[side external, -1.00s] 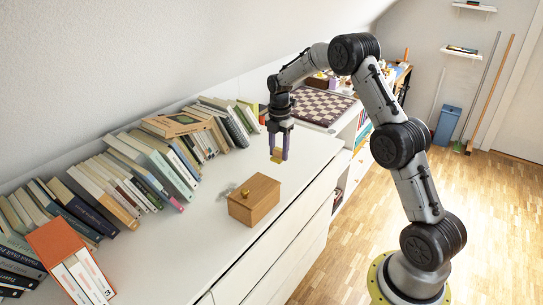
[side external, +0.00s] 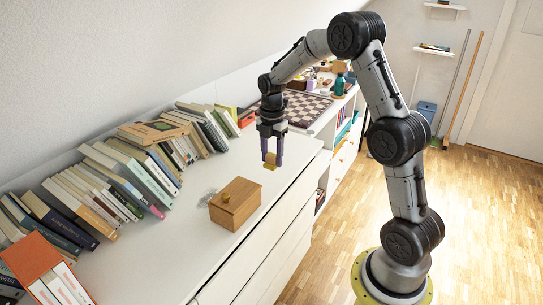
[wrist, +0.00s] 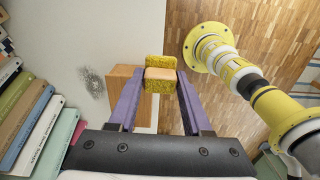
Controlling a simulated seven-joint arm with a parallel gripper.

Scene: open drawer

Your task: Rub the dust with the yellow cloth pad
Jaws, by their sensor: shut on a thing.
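The yellow cloth pad (side external: 270,161) is held between the purple fingers of my gripper (side external: 271,154). In the wrist view the pad (wrist: 161,63) is fixed to a tan block, and the fingers (wrist: 160,86) are shut on that block from both sides. The pad is in the air above the white cabinet top, behind and to the right of the wooden box. The dust is a grey speckled patch (side external: 206,197) on the cabinet top, just left of the box. It also shows in the wrist view (wrist: 93,82), left of the pad. The pad is apart from the dust.
A row of leaning books (side external: 120,175) lines the wall side. A checkered board (side external: 305,108) lies farther back. The cabinet top left and in front of the box is clear.

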